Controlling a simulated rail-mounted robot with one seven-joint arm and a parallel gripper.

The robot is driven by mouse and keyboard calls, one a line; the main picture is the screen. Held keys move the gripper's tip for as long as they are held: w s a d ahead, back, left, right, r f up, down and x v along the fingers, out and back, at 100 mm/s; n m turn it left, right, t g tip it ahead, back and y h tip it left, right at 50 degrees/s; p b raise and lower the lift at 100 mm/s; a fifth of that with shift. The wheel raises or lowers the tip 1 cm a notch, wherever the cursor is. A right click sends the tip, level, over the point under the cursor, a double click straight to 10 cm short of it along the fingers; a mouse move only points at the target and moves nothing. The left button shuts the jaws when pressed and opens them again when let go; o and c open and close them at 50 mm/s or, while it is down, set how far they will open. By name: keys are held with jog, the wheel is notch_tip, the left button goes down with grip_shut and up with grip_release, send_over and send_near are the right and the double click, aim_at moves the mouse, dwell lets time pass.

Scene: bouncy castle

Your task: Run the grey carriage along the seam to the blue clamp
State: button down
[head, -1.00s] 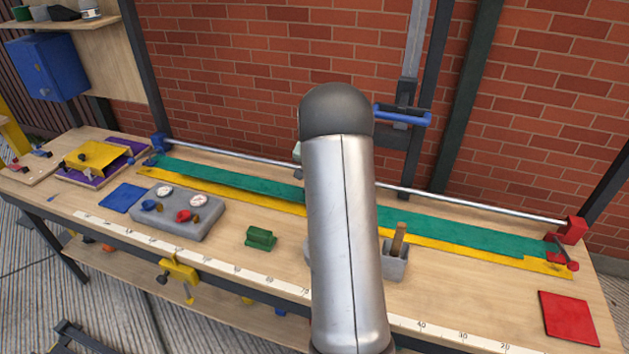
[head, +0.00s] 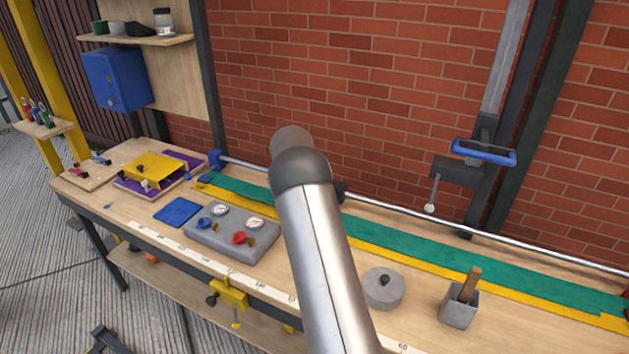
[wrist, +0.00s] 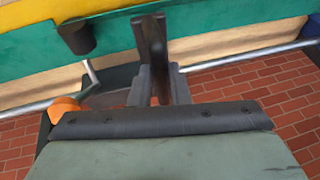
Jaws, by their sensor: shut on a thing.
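The blue clamp (head: 215,160) stands at the left end of the silver rail, at the back of the bench. The seam strip runs along the bench in front of the rail, green (head: 440,240) beside yellow (head: 400,259). In the head view my arm hides my gripper and most of the carriage; a dark part (head: 340,188) shows on the rail just right of the arm. In the wrist view my gripper (wrist: 160,88) is shut on a dark upright handle (wrist: 152,45). Dark grey carriage parts (wrist: 112,96) sit at the rail, and a black cylinder (wrist: 77,36) is over the green strip.
A yellow fixture (head: 155,168) is near the clamp. A blue-handled bracket (head: 484,152) hangs at the wall. The rail left of my arm looks clear.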

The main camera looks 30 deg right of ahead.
jog(key=shift+w+a, duration=0.3)
jog(key=shift+w, duration=0.1)
jog(key=c, duration=1.4)
grip_release()
jog(key=shift+o, duration=0.2)
jog(key=b+v, duration=0.2)
jog(key=v, duration=1.5)
jog(key=shift+r+b, duration=0.2)
jog(key=shift+b, duration=0.2)
jog(key=shift+s, duration=0.15)
